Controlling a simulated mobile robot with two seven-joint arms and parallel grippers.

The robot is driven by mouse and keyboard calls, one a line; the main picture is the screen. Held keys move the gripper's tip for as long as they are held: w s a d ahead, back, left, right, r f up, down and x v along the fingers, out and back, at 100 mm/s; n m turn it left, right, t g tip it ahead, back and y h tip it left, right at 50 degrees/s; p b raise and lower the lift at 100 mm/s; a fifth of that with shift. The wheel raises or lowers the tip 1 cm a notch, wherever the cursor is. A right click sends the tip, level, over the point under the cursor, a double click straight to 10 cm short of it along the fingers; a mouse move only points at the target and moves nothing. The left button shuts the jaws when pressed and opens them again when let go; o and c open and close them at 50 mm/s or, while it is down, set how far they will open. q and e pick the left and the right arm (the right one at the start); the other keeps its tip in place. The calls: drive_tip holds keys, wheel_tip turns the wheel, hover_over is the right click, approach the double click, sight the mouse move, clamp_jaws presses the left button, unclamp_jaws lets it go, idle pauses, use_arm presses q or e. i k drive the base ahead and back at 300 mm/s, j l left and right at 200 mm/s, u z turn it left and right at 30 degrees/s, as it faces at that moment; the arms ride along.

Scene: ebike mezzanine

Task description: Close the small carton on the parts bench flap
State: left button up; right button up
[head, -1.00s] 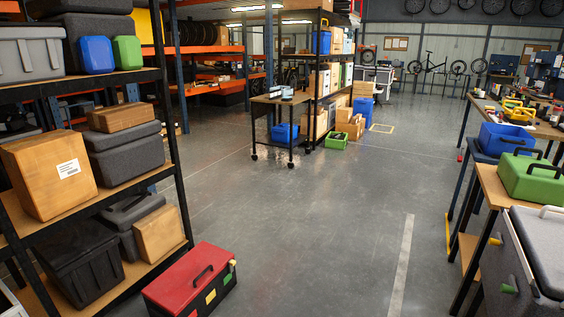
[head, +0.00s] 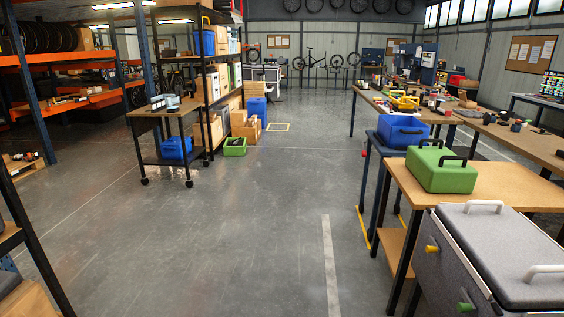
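I cannot make out for sure the small carton with its flap. A small brown shape (head: 467,104) sits among tools on the long wooden bench (head: 545,148) at the right, too small to tell whether it is a carton or has an open flap. I cannot tell which of the benches is the parts bench. Neither of my grippers is in view.
At the right stand a grey lidded chest (head: 455,262), a wooden table (head: 510,190) bearing a green toolbox (head: 440,172), and a blue box (head: 403,133). A wheeled cart (head: 163,115) stands left of centre. The middle floor (head: 265,215) is clear.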

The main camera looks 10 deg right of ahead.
sight(463, 94)
drive_tip(key=i+z, duration=0.25)
drive_tip(key=i, duration=0.4)
drive_tip(key=i+z, duration=0.3)
drive_tip(key=i, duration=3.15)
drive_tip(key=i+l, duration=0.15)
drive_tip(key=i, duration=2.6)
drive_tip(key=i+z, duration=0.3)
drive_tip(key=i, duration=0.3)
drive_tip(key=i+j+z, duration=0.2)
drive_tip(key=i+z, duration=0.15)
drive_tip(key=i, duration=0.3)
drive_tip(key=i+z, duration=0.95)
drive_tip(key=i+l+z, duration=0.1)
drive_tip(key=i+z, duration=0.35)
drive_tip(key=i, duration=0.15)
drive_tip(key=i+j+z, duration=0.1)
drive_tip(key=i+z, duration=0.35)
drive_tip(key=i, duration=0.1)
